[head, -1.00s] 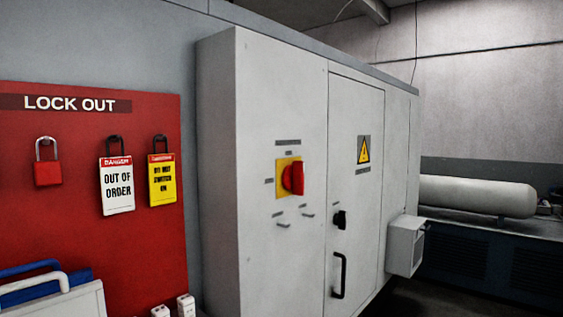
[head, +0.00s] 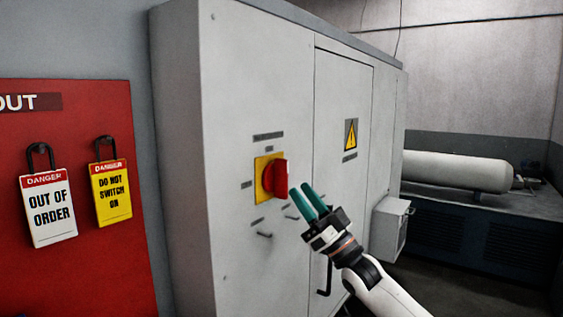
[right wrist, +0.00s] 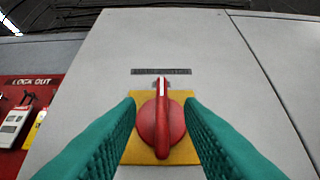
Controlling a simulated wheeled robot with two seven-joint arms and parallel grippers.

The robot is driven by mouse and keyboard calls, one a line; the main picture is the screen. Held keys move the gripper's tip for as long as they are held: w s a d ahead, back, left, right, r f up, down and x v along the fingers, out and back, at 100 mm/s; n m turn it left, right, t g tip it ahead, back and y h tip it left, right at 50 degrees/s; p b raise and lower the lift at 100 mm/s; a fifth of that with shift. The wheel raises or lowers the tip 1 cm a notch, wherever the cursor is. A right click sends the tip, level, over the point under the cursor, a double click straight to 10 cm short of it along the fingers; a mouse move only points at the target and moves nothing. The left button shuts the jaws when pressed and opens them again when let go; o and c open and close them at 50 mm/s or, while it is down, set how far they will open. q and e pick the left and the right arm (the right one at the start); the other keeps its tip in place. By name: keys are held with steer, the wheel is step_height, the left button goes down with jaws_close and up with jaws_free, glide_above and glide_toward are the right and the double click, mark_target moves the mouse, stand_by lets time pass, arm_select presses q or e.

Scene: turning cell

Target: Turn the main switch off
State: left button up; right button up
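The main switch (head: 274,179) is a red rotary knob on a yellow plate (head: 259,191), on the front of a grey cabinet. In the right wrist view the knob (right wrist: 161,122) has its grip bar upright, with a white mark at the top. My right gripper (head: 301,185) is open, its teal fingers pointing at the knob. In the right wrist view the fingers (right wrist: 160,101) lie left and right of the bar, with gaps. In the head view the fingertips look just short of the knob. My left gripper is not in view.
A red lockout board (head: 85,260) with hanging danger tags (head: 50,208) is at the left. Small hooks sit below the switch. A cabinet door with a warning sign (head: 351,134) and a projecting grey box (head: 388,230) are to the right.

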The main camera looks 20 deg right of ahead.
mark_target(288, 175)
steer(key=p+x, duration=0.2)
steer(key=x, duration=0.4)
steer(key=shift+w+a+r, duration=0.15)
steer(key=shift+w+a, duration=0.05)
steer(key=shift+w, duration=0.15)
steer(key=shift+w+a+r+p, duration=0.3)
steer(key=shift+r+p, duration=0.05)
steer(key=shift+r, duration=0.05)
steer(key=shift+c, duration=0.3)
jaws_close()
